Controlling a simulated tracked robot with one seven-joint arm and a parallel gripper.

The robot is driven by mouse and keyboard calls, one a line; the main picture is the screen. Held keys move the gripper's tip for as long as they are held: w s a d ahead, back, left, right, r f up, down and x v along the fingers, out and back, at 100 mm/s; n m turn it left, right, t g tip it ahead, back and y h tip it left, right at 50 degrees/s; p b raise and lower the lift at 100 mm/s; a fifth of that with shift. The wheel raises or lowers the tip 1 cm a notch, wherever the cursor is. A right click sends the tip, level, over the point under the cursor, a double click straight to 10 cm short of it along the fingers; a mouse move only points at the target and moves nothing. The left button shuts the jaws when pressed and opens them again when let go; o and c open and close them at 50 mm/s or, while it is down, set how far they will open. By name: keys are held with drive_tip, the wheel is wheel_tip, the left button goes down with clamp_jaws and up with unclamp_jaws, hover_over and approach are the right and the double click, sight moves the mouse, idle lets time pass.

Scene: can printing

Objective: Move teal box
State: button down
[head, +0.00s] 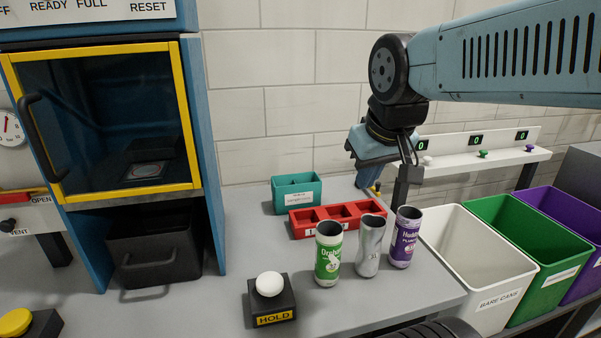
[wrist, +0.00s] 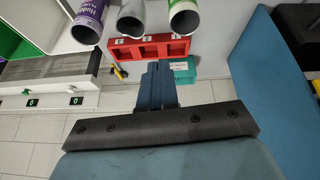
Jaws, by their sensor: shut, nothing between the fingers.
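The teal box (head: 297,190) stands on the grey counter near the back wall, behind the red tray, with a white label on its front. In the wrist view the teal box (wrist: 184,70) shows only partly, behind the fingers and beyond the red tray. My gripper (head: 370,187) is to the right of the teal box in the head view, over the back of the counter and apart from the box. In the wrist view my gripper (wrist: 158,68) has its blue fingers together with nothing between them.
A red compartment tray (head: 337,216) lies in front of the teal box. A green can (head: 328,255), a bare can (head: 370,248) and a purple can (head: 404,238) stand before it. A HOLD button (head: 270,297) is at front left. White, green and purple bins (head: 478,255) stand right.

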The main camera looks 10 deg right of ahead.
drive_tip(key=w+n+g+h, duration=0.4)
drive_tip(key=w+n, duration=0.5)
drive_tip(key=w, duration=1)
drive_tip(key=w+a+f+n+h, duration=0.1)
drive_tip(key=w+a+f+n, duration=0.1)
drive_tip(key=w, duration=0.3)
drive_tip(key=w+a+f+n+h, duration=0.1)
drive_tip(key=w+a+f+n, duration=0.15)
drive_tip(key=w, duration=0.25)
drive_tip(key=n+g+h, duration=0.1)
drive_tip(key=n+h, duration=0.2)
drive_tip(key=n, duration=0.1)
approach(317, 179)
drive_tip(key=shift+m, duration=0.25)
drive_tip(key=x, duration=0.6)
drive_tip(key=shift+w, duration=0.2)
